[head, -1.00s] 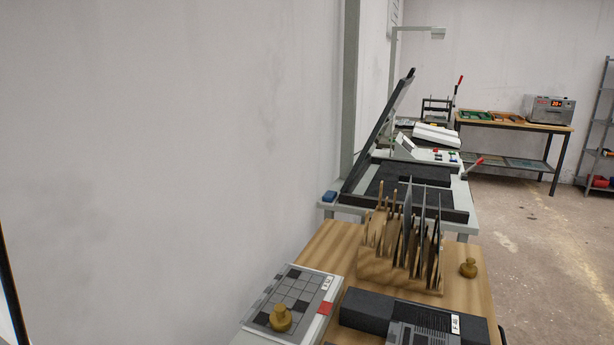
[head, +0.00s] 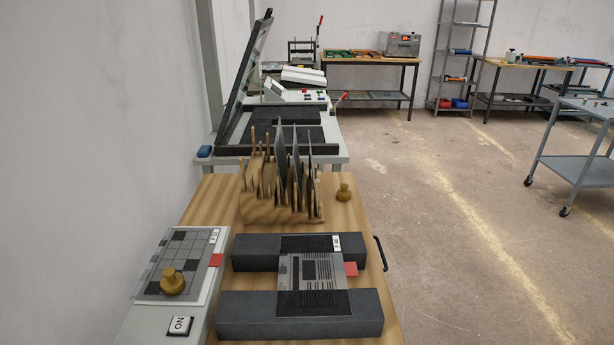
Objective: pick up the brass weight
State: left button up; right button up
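One brass weight (head: 172,281) stands upright on a gridded film sheet (head: 192,248) on the pale panel at the lower left. Neither of my grippers is in view.
A wooden rack (head: 262,210) holds several upright plates. Two dark blocks (head: 236,310) lie in front, with a printed plate (head: 312,270) with a red tab across them. A "NO" switch (head: 180,326) is at lower left. A machine with a raised lid (head: 247,80) stands behind.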

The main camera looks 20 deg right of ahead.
aim_at(343, 194)
jog(key=z, duration=0.95)
jog(key=l+z, duration=0.3)
jog(key=i+l+z, duration=0.1)
jog(key=l+z, duration=0.2)
jog(key=l, duration=0.2)
jog(key=i+l+z, duration=0.25)
jog(key=l, duration=0.15)
jog(key=l+z, duration=0.3)
jog(key=i+l+u, duration=0.15)
jog(key=i+l, duration=0.2)
jog(key=i, duration=0.15)
jog(key=i+l+u, duration=0.15)
jog(key=i+l, duration=0.2)
jog(key=i+u, duration=0.65)
jog(key=u, duration=0.15)
jog(key=i+l+u, duration=0.1)
jog(key=i+u, duration=0.3)
jog(key=i+l+u, duration=0.2)
jog(key=u, duration=0.2)
